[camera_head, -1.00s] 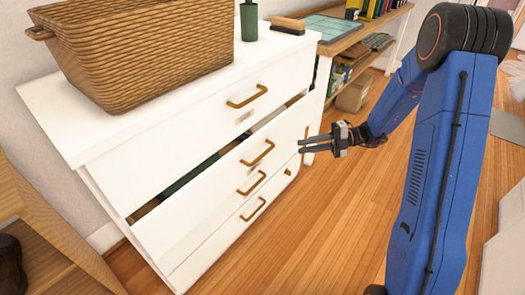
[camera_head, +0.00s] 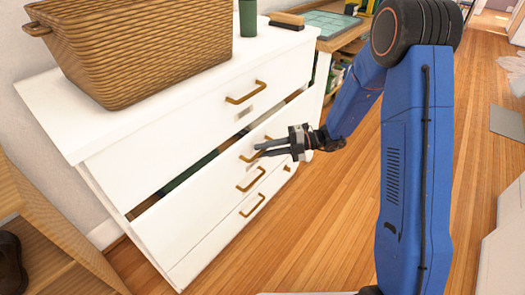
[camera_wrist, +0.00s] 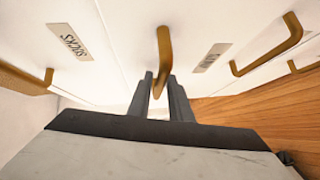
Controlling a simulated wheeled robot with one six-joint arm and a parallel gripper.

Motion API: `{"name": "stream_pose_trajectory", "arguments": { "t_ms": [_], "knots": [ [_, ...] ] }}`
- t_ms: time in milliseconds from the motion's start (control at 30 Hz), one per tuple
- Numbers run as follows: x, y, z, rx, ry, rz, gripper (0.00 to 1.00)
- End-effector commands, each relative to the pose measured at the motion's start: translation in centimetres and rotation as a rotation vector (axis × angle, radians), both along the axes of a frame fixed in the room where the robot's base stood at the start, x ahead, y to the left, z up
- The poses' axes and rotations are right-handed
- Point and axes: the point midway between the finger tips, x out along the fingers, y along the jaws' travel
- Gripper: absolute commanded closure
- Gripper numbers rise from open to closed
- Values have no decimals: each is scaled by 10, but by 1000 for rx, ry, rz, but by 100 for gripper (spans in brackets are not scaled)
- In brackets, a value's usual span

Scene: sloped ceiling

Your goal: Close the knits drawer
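The knits drawer (camera_head: 190,215) is the second from the top in the white dresser and stands pulled out. A gap above its front shows dark green contents. Its brass handle (camera_wrist: 163,55) is in the middle of the wrist view, beside a small label (camera_wrist: 211,57) that seems to read KNITS. My gripper (camera_head: 262,149) is at this handle, with its fingers pointing at the drawer front. In the wrist view my gripper (camera_wrist: 162,82) has one finger on each side of the handle, slightly apart. I cannot tell whether they touch it. The handle is partly hidden in the head view.
The top drawer (camera_head: 200,130) is shut; its label reads SOCKS (camera_wrist: 70,41). Lower drawers (camera_head: 225,228) look shut. A wicker basket (camera_head: 140,50), green cylinder (camera_head: 248,18) and brush (camera_head: 287,20) stand on top. A wooden shelf (camera_head: 50,235) is at left. Floor (camera_head: 330,225) is clear in front.

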Motion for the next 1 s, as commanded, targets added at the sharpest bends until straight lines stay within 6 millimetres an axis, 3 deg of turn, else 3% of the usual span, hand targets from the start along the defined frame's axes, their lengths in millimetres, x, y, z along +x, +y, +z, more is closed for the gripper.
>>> {"name": "stream_pose_trajectory", "arguments": {
  "t_ms": [400,500,700,1000],
  "knots": [
    [-1,6,-1,-1,0,0,82],
    [-1,6,-1,-1,0,0,100],
    [0,7,-1,-1,0,0,100],
    [23,38,-2,-2,-1,1,100]
  ]
}}
